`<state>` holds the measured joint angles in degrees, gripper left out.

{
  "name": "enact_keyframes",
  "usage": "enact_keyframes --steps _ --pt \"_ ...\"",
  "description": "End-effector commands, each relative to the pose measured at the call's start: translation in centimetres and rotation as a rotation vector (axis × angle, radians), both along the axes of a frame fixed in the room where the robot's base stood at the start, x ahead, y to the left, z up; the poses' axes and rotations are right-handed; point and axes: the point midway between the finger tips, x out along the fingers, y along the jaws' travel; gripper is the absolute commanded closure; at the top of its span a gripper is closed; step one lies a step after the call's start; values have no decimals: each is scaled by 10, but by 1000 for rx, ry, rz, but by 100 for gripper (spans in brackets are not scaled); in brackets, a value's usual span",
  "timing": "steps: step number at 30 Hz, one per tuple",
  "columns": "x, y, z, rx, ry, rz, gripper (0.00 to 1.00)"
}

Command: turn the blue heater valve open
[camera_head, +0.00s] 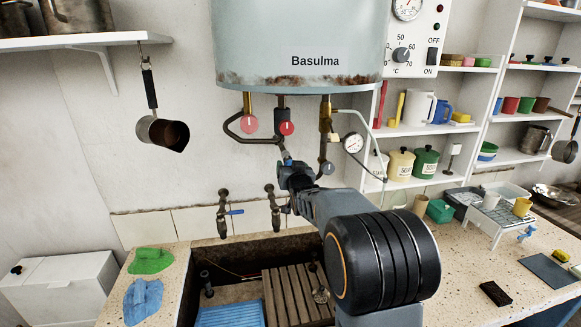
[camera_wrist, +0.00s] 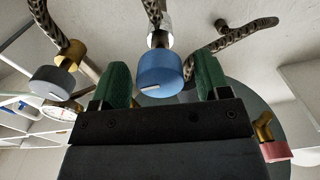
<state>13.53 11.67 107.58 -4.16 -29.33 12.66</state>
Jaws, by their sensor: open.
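The blue heater valve knob (camera_wrist: 160,72) shows in the wrist view, with a pale mark on its near edge and a pipe behind it. My gripper (camera_wrist: 163,80) is open, with one green-padded finger on each side of the knob. A narrow gap shows on both sides, so the pads look apart from it; the depth overlap is hard to judge. In the head view my gripper (camera_head: 287,160) is raised under the middle of the heater (camera_head: 300,45), and I cannot make out the blue knob clearly there.
Red knobs (camera_head: 250,123) (camera_head: 287,128), a grey knob (camera_head: 328,168) and a gauge (camera_head: 352,143) crowd the pipes under the heater. In the wrist view a grey knob (camera_wrist: 55,82) is left, a red one (camera_wrist: 275,151) right. Taps (camera_head: 222,212) and the trough lie below.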

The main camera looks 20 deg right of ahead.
Motion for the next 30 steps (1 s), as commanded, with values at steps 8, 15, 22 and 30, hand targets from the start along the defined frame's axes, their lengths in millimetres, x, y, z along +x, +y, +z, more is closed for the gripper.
enact_keyframes --steps 8,15,22,30 --pt "1 0 0 0 0 0 30" --pt "1 0 0 0 0 1 52" --pt "1 0 0 0 0 0 74" --pt "1 2 -2 -20 4 2 80"
